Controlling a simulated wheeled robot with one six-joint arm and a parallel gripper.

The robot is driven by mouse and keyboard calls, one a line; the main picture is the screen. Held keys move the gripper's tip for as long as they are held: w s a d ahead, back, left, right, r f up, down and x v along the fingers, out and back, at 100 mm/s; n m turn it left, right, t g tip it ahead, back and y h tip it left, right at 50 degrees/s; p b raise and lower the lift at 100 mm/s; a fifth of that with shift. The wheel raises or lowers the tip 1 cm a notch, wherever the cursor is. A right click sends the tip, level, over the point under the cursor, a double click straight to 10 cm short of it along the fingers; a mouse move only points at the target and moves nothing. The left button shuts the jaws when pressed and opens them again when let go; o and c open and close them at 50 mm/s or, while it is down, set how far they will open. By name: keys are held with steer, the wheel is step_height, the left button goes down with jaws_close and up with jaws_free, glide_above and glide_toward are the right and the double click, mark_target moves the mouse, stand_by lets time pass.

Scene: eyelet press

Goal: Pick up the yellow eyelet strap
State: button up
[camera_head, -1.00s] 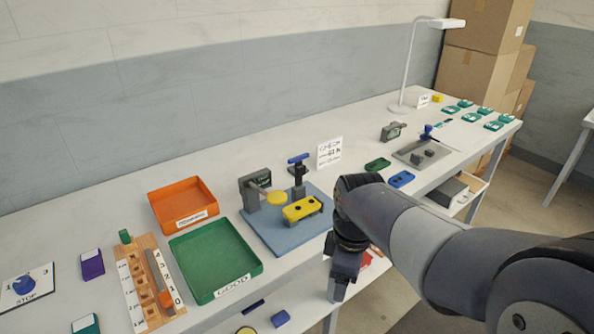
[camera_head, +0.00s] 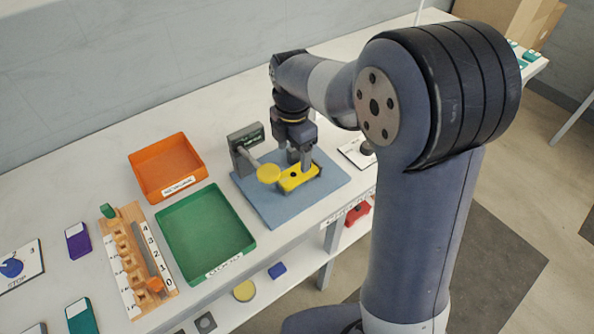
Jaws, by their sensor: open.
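The yellow eyelet strap (camera_head: 299,178) lies on the blue-grey base plate (camera_head: 270,208) of the press, right of a round yellow disc (camera_head: 268,173). A dark hole shows in the strap's top. My gripper (camera_head: 301,160) points down over the strap's far right part, with its fingers open. The fingertips are at or just above the strap; I cannot tell whether they touch it. My gripper and arm hide part of the strap's back and the blue-topped post.
A green tray (camera_head: 205,232) and an orange tray (camera_head: 167,165) sit to the left. A wooden rack (camera_head: 138,255) stands farther left. The bench's front edge is close.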

mark_target(294, 174)
step_height(294, 174, down, 7)
steer(key=shift+s+d+r+p, duration=0.1)
steer(key=shift+r+p, duration=0.05)
steer(key=shift+p, duration=0.25)
steer(key=c, duration=1.1)
steer(key=shift+c, duration=0.2)
steer(key=shift+r, duration=0.15)
